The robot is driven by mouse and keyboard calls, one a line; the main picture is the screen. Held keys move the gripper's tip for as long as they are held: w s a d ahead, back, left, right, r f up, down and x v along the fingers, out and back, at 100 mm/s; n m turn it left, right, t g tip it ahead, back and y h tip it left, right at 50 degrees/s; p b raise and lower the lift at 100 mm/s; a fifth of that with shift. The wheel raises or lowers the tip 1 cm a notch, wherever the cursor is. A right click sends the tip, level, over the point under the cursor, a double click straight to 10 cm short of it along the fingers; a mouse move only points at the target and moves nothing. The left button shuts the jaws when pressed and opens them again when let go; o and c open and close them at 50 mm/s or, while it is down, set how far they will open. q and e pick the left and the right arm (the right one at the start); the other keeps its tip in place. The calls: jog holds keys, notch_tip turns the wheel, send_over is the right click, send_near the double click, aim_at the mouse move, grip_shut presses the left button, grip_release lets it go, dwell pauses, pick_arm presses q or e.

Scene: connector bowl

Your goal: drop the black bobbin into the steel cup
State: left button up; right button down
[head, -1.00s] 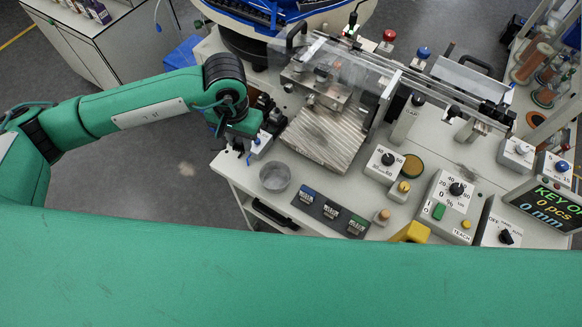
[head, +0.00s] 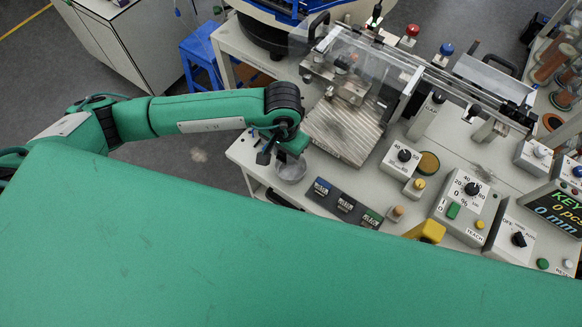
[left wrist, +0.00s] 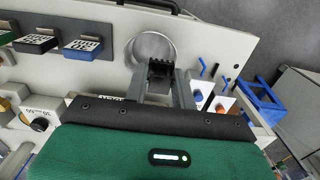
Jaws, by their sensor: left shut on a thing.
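The steel cup (head: 291,171) stands on the pale bench near its front-left edge. In the left wrist view the round cup (left wrist: 139,42) shows its open mouth just past my fingers. My left gripper (left wrist: 162,82) is shut on a small black ridged piece, which I take to be the black bobbin (left wrist: 160,69). The piece overlaps the cup's near rim in that view; I cannot tell how high it is above it. My right gripper is not in view.
Three labelled bins or blocks (head: 344,203) lie right of the cup. A ribbed metal plate (head: 345,130) with a clear guard is behind. Dial boxes (head: 403,160) stand to the right. In the left wrist view, blue and orange parts (left wrist: 200,95) sit beside my fingers.

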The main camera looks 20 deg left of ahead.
pick_arm(q)
jog(key=shift+f, duration=0.15)
jog(key=o, duration=1)
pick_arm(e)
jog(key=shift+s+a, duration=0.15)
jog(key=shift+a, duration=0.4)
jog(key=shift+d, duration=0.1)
pick_arm(q)
jog(key=shift+w+r+b, duration=0.1)
jog(key=shift+r+b, duration=0.2)
jog(key=shift+r, duration=0.25)
notch_tip(320, 180, up, 13)
jog(key=b, duration=0.3)
jog(key=shift+d+f, duration=0.1)
jog(key=shift+f, duration=0.05)
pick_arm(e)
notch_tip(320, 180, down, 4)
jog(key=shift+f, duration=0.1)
